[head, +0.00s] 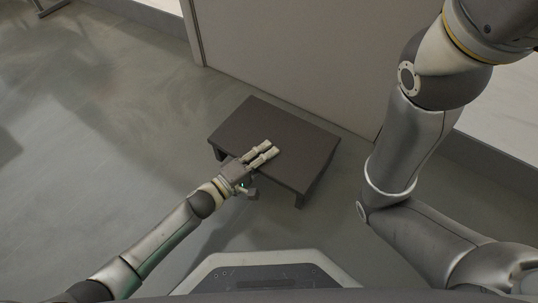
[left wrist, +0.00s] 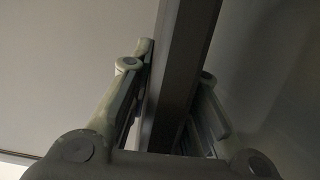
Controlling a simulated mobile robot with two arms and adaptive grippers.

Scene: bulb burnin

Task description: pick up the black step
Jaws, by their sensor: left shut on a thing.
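The black step (head: 290,135) is a low, dark, flat-topped stool standing on the grey floor in the head view. My left gripper (head: 258,168) is at its near left edge, with fingers over the top and another part below the edge. In the left wrist view the step's dark edge (left wrist: 180,65) runs between the two fingers of my left gripper (left wrist: 172,105), which is shut on it.
A grey panel or cabinet side (head: 300,55) stands close behind the step. The floor (head: 90,130) to the left is clear. My own base shows at the bottom of the head view.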

